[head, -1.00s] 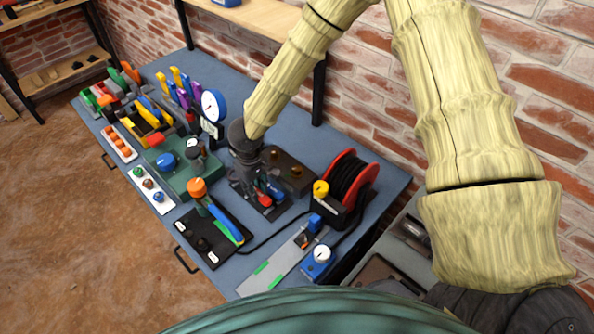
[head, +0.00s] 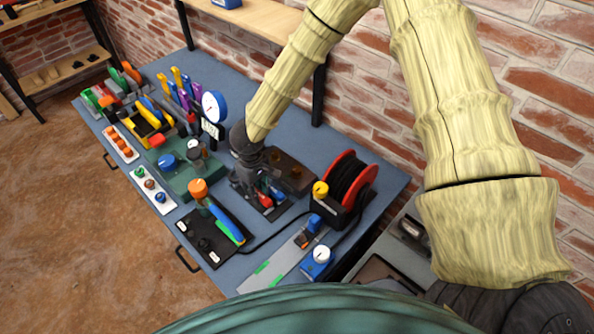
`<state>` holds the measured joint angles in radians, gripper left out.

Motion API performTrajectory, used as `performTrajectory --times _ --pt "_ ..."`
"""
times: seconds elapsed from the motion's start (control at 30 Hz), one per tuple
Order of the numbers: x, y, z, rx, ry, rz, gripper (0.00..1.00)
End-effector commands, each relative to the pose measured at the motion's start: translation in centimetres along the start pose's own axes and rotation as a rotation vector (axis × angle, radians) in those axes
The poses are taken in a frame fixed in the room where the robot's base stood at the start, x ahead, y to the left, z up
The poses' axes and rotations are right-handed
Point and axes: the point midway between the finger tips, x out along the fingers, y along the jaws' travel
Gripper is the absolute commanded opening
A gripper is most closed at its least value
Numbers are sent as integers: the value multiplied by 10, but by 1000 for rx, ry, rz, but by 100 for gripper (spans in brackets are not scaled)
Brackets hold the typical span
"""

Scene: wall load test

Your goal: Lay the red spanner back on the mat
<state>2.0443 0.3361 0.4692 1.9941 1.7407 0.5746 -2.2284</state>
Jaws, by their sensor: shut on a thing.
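My gripper (head: 250,183) is at the end of the pale arm, low over a small dark mat (head: 284,208) near the middle of the blue bench. It is shut on the red spanner (head: 266,191), of which only a small red part shows beside the fingers. A blue-handled tool (head: 277,196) lies on the mat just right of it. The fingertips and most of the spanner are hidden by the gripper's own body, so I cannot tell whether the spanner touches the mat.
A red-and-black cable reel (head: 349,180) stands right of the mat. A brown block (head: 291,172) is behind it. Room around the mat is tight.

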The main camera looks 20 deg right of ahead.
Motion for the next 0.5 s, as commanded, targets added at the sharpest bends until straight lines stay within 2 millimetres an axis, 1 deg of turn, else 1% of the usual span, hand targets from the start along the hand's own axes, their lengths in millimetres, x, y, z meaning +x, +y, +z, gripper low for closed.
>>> performTrajectory --times 0.27,0.5 --pt "0 0 0 0 0 0 0" --pt "4 0 0 -1 0 0 0"
